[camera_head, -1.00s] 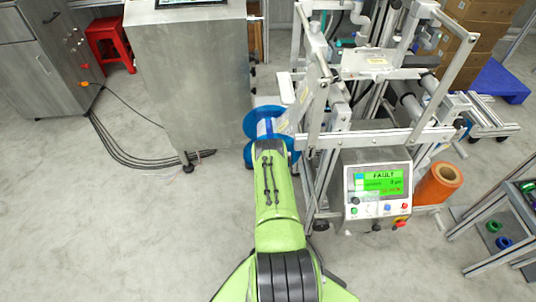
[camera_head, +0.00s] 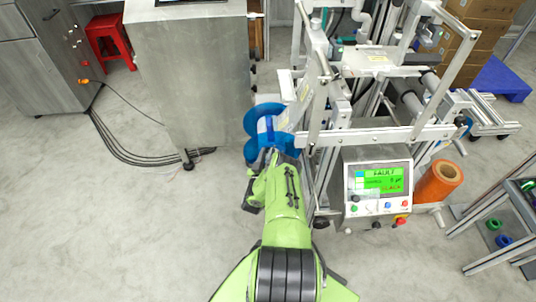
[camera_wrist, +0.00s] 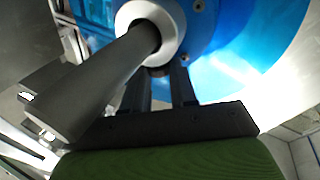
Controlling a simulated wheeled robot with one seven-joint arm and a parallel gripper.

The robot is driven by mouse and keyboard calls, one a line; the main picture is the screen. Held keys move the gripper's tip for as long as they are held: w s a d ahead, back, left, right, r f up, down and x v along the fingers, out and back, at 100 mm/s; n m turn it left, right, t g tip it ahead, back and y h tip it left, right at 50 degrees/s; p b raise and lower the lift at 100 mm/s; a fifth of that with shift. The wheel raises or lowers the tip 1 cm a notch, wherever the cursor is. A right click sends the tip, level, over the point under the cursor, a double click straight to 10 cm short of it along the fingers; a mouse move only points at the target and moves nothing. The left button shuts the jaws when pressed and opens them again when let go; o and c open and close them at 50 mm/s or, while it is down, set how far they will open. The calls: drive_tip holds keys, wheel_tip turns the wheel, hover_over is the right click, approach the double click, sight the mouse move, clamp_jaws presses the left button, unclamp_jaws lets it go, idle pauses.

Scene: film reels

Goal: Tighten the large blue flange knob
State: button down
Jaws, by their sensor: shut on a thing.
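The large blue flange knob (camera_head: 262,112) is on the left side of the machine, its blue lobed or round parts showing just beyond my wrist. In the wrist view a blue disc (camera_wrist: 235,35) fills the upper right, with a pale hub ring (camera_wrist: 182,22) and a thick grey shaft (camera_wrist: 95,80) pointing at the camera. My gripper (camera_wrist: 160,74) reaches up to the underside of the hub with its two dark fingers a little apart. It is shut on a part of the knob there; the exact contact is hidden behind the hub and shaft.
The machine frame (camera_head: 385,135) stands close on the right of my arm. Its control panel (camera_head: 378,183) has a green screen reading FAULT. A steel cabinet (camera_head: 190,80) stands at the left, with black cables (camera_head: 125,150) on the floor.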

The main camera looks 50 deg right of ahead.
idle(0.3)
drive_tip(key=c, duration=0.9)
unclamp_jaws()
